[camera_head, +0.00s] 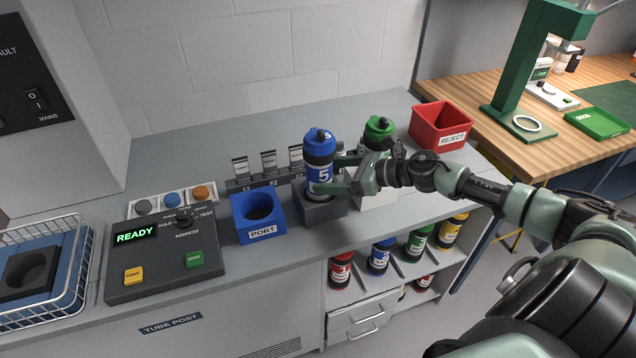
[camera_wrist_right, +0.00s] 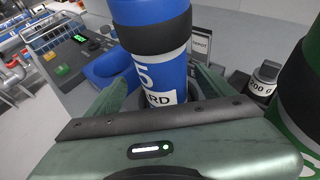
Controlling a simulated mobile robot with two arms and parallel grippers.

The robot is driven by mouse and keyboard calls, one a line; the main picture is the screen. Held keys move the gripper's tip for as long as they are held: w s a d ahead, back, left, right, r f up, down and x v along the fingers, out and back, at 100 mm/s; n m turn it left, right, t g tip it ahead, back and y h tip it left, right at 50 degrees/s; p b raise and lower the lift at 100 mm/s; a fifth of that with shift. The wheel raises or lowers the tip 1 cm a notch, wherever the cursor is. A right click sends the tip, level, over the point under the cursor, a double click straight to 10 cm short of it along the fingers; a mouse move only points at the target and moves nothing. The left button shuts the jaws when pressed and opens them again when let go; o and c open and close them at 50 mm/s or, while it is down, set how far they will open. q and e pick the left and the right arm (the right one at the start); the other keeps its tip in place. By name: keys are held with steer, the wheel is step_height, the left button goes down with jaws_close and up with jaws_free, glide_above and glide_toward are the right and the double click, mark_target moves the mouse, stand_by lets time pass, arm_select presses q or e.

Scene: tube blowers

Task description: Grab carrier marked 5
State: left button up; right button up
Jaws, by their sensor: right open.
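The blue carrier marked 5 (camera_head: 319,150) stands upright in a dark grey block holder (camera_head: 322,211) on the counter. It also shows in the right wrist view (camera_wrist_right: 158,50), where its white label is partly hidden by my gripper. My right gripper (camera_head: 337,174) is open, with a finger on each side of the carrier's body; I cannot tell whether they touch it. In the right wrist view the two fingers (camera_wrist_right: 158,95) flank the carrier. My left gripper is not in view.
A green-topped carrier (camera_head: 380,128) stands close behind my right gripper. The blue PORT block (camera_head: 258,216) is left of the holder. A red REJECT bin (camera_head: 440,123) is at the right. A control panel (camera_head: 165,255) reads READY. Several carriers stand on shelves below.

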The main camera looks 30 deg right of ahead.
mark_target(331, 173)
steer(key=p+x, duration=0.1)
steer(key=x, duration=0.2)
steer(key=shift+w+d, duration=0.15)
steer(key=shift+w, duration=0.15)
steer(key=shift+w+a+f+p, duration=0.25)
steer(key=shift+w+f+p, duration=0.05)
steer(key=shift+s, duration=0.1)
steer(key=c, duration=1.7)
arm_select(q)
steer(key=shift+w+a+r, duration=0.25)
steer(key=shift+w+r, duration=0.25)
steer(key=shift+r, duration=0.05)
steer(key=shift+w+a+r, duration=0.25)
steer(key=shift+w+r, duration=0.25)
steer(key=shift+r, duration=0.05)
arm_select(e)
steer(key=shift+r, duration=0.1)
